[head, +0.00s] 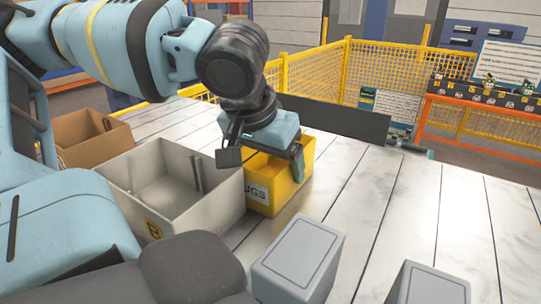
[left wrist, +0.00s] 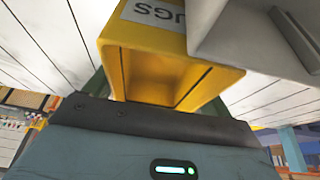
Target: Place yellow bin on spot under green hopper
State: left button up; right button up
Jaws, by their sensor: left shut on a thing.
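The yellow bin (head: 283,190) stands at the middle of the white plank surface, with a pale label ending in "UGS" on its front. My left gripper (head: 263,160) is over the bin from above, shut on it, and hides part of its rim and inside. In the left wrist view the yellow bin (left wrist: 165,70) fills the middle, right in front of the gripper body. I cannot tell whether the bin is lifted or resting. No green hopper shows in either view. My right gripper is not in view.
A grey open bin (head: 172,185) stands close at the left of the yellow bin, with a brown box (head: 90,138) behind it. Two grey blocks (head: 298,258) (head: 430,284) are at the front. A dark panel (head: 335,120) and yellow fence (head: 390,62) are behind. Planks at right are clear.

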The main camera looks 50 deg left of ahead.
pick_arm(q)
jog(key=o, duration=0.9)
jog(key=shift+f, duration=0.1)
jog(key=p+v, duration=0.2)
jog(key=v, duration=1)
jog(key=shift+r, duration=0.25)
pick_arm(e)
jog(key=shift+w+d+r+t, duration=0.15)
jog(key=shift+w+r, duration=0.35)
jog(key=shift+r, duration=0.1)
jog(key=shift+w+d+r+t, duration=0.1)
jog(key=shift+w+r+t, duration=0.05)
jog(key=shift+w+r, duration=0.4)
pick_arm(q)
jog(key=shift+w, duration=0.15)
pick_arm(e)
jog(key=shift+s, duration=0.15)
